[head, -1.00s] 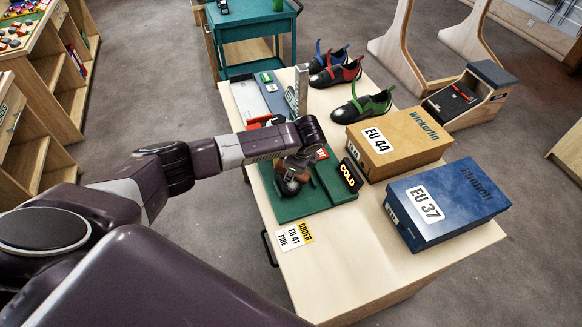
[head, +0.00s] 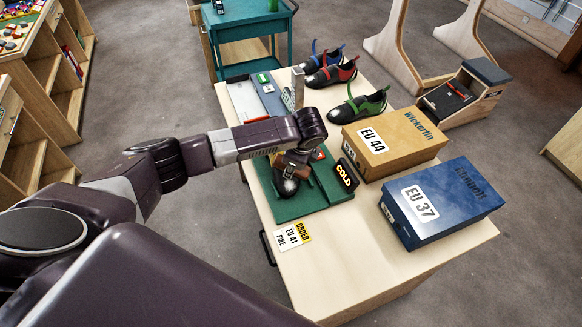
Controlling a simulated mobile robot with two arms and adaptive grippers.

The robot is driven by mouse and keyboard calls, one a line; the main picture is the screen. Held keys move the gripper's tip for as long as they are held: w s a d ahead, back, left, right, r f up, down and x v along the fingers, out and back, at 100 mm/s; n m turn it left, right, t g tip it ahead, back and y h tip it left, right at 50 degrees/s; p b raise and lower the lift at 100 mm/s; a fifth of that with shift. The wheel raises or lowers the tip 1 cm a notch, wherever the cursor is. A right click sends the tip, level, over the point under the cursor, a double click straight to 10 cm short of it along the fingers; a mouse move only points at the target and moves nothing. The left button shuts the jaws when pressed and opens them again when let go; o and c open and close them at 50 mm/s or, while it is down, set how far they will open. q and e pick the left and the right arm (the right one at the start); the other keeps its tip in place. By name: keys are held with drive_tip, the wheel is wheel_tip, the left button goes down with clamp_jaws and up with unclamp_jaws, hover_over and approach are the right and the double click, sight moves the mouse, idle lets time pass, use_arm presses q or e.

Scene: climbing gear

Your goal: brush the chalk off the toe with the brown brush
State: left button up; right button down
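A dark climbing shoe (head: 286,187) sits on the green mat (head: 296,211) at the near left of the table, its rounded toe facing me. My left gripper (head: 294,166) is right above and behind the toe, mostly hidden under its own wrist. The brown brush (head: 297,158) shows as a brown block under the wrist, in the gripper's grasp, close over the shoe. I cannot tell whether its bristles touch the toe. Chalk cannot be made out at this size. My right gripper is not in view.
A tan EU 44 box (head: 408,150) and a blue EU 37 box (head: 465,190) fill the right side. An order card (head: 293,235) lies in front. Spare shoes (head: 360,105) stand at the back.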

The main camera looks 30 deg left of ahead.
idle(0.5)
use_arm(q)
drive_tip(key=shift+w+b+x, duration=0.2)
drive_tip(key=shift+b+x, duration=1.95)
drive_tip(key=shift+x, duration=1.4)
drive_tip(key=shift+b+x, duration=0.55)
drive_tip(key=shift+x, duration=0.25)
drive_tip(key=shift+a, duration=0.1)
